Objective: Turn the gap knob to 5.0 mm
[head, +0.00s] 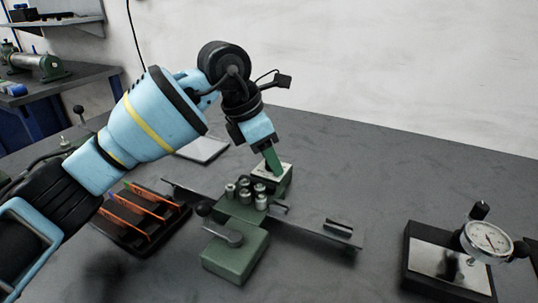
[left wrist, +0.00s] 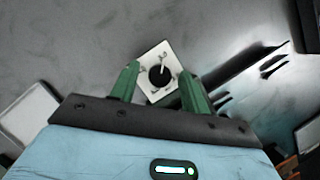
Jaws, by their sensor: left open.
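The gap knob (left wrist: 160,75) is a round black knob with a white pointer line on a pale square dial plate (left wrist: 149,55), seen in the left wrist view. My left gripper (left wrist: 159,80) is open, with one green finger on each side of the knob. I cannot tell whether the fingers touch it. In the head view my left gripper (head: 274,165) points down at the top of the green block that carries the dial, and it hides the knob. The dial marks are too small to read. My right gripper does not show.
The green machine (head: 236,255) has several metal rollers (head: 246,195) and a long flat metal bed (head: 318,232). A dark rack (head: 135,235) with orange-handled tools stands at the left. A dial gauge (head: 487,240) on a stand is at the right.

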